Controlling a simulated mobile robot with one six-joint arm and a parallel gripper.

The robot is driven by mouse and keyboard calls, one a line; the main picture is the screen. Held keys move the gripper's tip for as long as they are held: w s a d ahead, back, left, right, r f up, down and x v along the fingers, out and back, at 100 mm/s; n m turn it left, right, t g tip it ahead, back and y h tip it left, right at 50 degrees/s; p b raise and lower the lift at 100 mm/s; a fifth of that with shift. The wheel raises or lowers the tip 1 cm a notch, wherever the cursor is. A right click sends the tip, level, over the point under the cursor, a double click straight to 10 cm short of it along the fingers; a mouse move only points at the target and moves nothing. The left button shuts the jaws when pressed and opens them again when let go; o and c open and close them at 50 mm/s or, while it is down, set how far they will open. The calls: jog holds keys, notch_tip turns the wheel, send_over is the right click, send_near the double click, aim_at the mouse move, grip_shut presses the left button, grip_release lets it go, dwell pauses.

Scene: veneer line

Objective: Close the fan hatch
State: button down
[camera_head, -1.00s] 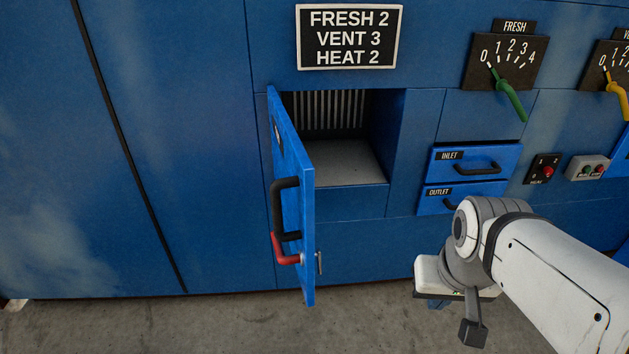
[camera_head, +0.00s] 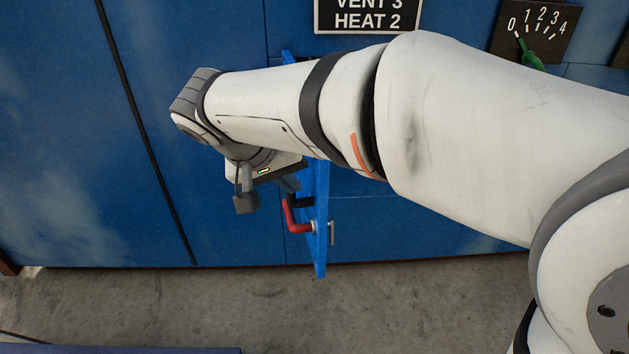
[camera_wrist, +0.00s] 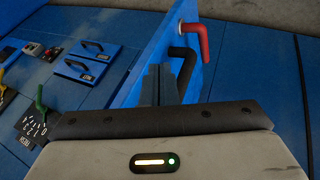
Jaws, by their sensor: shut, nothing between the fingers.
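The fan hatch (camera_head: 319,230) is a blue door standing open, swung out from the blue machine front. Its outer face carries a red lever (camera_head: 291,216) and a black handle above it, mostly hidden by my arm in the head view. In the wrist view the hatch (camera_wrist: 150,55), the black handle (camera_wrist: 187,68) and the red lever (camera_wrist: 197,40) show ahead. My gripper (camera_head: 291,183) is at the outer, left side of the hatch. In the wrist view its fingers (camera_wrist: 160,84) are shut and empty, close beside the black handle; contact cannot be told. The hatch opening is hidden behind my arm.
Drawers with black handles (camera_wrist: 90,62) show left in the wrist view. Bare concrete floor (camera_head: 270,305) lies in front.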

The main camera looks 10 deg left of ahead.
aim_at(316, 200)
jog(key=s+a+t, duration=0.1)
jog(key=a, duration=0.4)
jog(key=x, duration=0.9)
jog(key=shift+w+d+f, duration=0.15)
jog(key=shift+w+d, duration=0.1)
jog(key=shift+w, duration=0.05)
jog(key=d, duration=0.1)
jog(key=w+d, duration=0.1)
jog(key=d, duration=0.1)
jog(key=shift+w+d, duration=0.15)
jog(key=shift+d, duration=0.15)
